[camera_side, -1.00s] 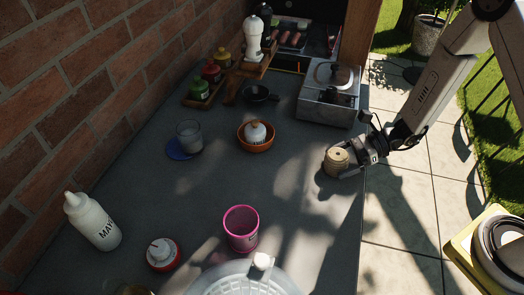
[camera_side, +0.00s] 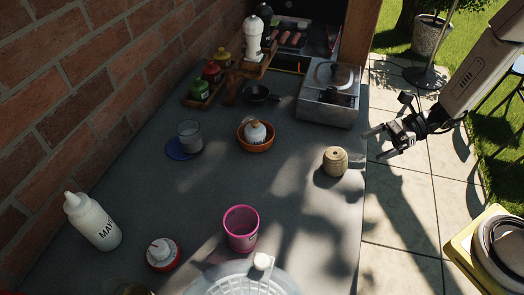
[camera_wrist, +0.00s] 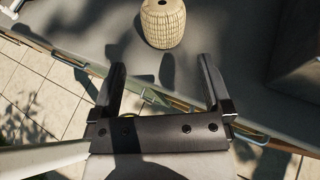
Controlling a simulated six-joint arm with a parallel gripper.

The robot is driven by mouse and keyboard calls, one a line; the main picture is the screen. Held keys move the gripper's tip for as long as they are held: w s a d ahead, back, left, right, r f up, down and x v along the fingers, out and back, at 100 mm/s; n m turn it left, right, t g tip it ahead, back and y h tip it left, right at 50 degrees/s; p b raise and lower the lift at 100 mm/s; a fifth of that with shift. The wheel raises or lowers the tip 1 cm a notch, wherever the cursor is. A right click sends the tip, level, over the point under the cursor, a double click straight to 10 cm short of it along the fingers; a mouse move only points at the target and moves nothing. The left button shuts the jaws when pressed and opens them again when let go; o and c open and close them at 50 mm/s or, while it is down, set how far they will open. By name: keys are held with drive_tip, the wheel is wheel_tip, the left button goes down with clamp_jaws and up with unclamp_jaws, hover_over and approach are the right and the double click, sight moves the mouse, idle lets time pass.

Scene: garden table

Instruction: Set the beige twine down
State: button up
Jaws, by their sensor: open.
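The beige twine (camera_side: 335,161) is a small round spool standing upright on the grey tabletop (camera_side: 290,190), near its right edge. In the wrist view the twine (camera_wrist: 163,24) shows at the top, beyond the fingertips, with a dark hole in its top. My gripper (camera_side: 369,143) is open and empty, to the right of the twine and apart from it, over the table's edge. In the wrist view both fingers of my gripper (camera_wrist: 160,62) are spread with nothing between them.
A metal stove box (camera_side: 328,97) stands behind the twine. An orange bowl (camera_side: 255,138) holds a white lidded jar. A pink cup (camera_side: 241,229), a mayo bottle (camera_side: 92,222) and a glass (camera_side: 189,134) stand farther left. Paving lies beyond the right edge.

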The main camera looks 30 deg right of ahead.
drive_tip(key=shift+v, duration=1.25)
drive_tip(key=s+a+n+g+h, duration=0.3)
drive_tip(key=s+n+g+h, duration=0.3)
drive_tip(key=n, duration=0.5)
drive_tip(key=r+n+t+h, duration=0.1)
drive_tip(key=n+h, duration=0.1)
drive_tip(key=n, duration=0.1)
drive_tip(key=w+r+n+t+h, duration=0.1)
drive_tip(key=r+n+t+h, duration=0.1)
drive_tip(key=n, duration=0.2)
drive_tip(key=r+n+t+h, duration=0.1)
drive_tip(key=r+n+h, duration=0.1)
drive_tip(key=n+h, duration=0.1)
drive_tip(key=shift+w+a+r+n+t, duration=0.1)
drive_tip(key=shift+w+a+n+t, duration=0.1)
drive_tip(key=shift+a+n+t, duration=0.3)
